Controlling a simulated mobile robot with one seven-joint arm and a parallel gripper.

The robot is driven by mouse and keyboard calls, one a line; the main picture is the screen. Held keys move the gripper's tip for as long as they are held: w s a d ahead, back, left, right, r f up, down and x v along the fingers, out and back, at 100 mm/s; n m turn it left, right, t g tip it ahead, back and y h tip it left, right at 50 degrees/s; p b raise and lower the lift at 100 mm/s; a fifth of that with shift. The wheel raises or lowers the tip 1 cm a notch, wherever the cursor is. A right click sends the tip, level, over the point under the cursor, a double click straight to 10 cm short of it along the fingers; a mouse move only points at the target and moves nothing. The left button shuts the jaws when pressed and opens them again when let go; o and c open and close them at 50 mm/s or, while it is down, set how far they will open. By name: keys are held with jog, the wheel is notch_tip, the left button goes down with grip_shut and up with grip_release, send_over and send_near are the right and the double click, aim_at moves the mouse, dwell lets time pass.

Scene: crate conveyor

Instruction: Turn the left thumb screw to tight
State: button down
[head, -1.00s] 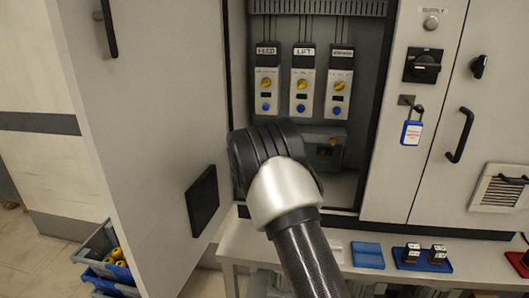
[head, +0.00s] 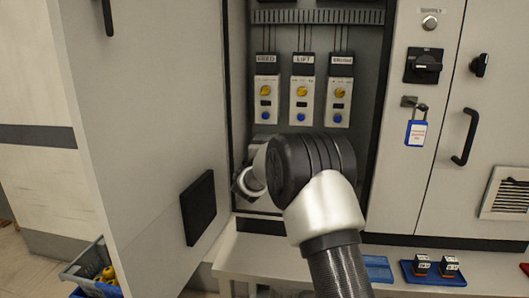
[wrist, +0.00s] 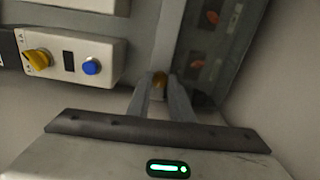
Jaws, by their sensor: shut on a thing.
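The left thumb screw (wrist: 159,77) shows in the wrist view as a small brass-coloured head between my fingertips. My gripper (wrist: 160,88) is shut on it, with a finger on either side. The fingers cover part of the screw, and I cannot tell how tight it is. In the head view my arm covers the lower part of the open cabinet (head: 378,130), so the screw and the fingertips are hidden there.
Three drive units stand above my arm, with yellow knobs (head: 302,91) and blue buttons (head: 298,117). The open cabinet door (head: 150,120) stands at left. A blue padlock tag (head: 416,133) hangs at right. Blue trays (head: 432,279) lie on the bench below.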

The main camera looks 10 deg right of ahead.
jog(key=shift+a+f+m, duration=0.1)
jog(key=shift+f+m, duration=0.05)
jog(key=shift+m, duration=7.75)
jog(key=c, duration=1.6)
grip_release()
